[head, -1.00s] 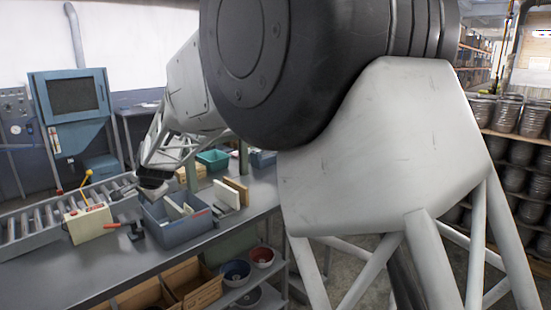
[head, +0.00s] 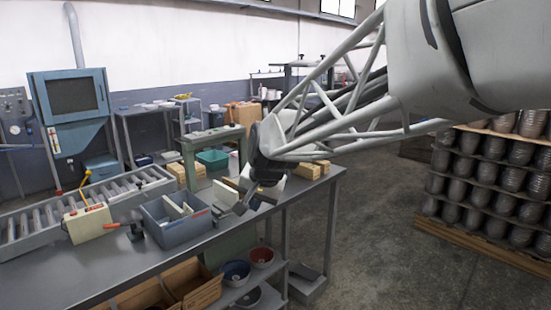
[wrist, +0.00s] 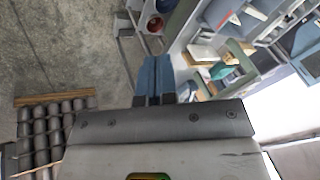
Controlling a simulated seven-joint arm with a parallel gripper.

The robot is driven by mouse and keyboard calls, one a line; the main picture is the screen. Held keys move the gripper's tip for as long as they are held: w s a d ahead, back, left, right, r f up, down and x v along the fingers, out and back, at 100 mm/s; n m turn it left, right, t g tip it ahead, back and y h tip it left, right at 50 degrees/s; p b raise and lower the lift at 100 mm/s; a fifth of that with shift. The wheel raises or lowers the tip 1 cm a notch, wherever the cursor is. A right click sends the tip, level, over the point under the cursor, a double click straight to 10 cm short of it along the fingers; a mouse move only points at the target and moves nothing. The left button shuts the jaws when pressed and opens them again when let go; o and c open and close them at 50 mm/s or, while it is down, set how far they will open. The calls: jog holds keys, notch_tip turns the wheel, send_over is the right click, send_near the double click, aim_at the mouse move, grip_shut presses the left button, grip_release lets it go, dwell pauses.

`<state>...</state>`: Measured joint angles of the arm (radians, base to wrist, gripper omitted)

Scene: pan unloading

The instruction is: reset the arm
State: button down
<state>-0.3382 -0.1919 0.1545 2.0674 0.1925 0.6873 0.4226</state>
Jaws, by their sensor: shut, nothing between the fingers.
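My arm reaches in from the upper right in the head view and ends above the right part of the grey workbench (head: 110,270). My gripper (head: 238,209) points down and to the left there, to the right of the blue-grey bin (head: 180,234). In the wrist view my gripper (wrist: 155,62) shows as two blue-grey fingers side by side, shut with nothing between them. Part of the bench behind it is hidden by the gripper and wrist.
The bin holds pale boards (head: 172,207). A cream box with a yellow lever (head: 88,222) and a roller conveyor (head: 40,217) stand to its left. Stacked grey pots (head: 480,180) stand at the right. Bowls (head: 236,271) sit on the lower shelf. Open floor lies right of the bench.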

jog(key=s+d+f+n+h, duration=0.1)
jog(key=s+d+f, duration=0.2)
jog(key=s+d, duration=0.8)
jog(key=s+d+f+n+g+h, duration=0.1)
jog(key=s+d+f+h, duration=0.1)
jog(key=s+d, duration=1)
jog(key=s+f, duration=0.1)
jog(key=s, duration=0.5)
jog(key=shift+f+g, duration=0.2)
jog(key=shift+g, duration=0.1)
jog(key=shift+d, duration=0.1)
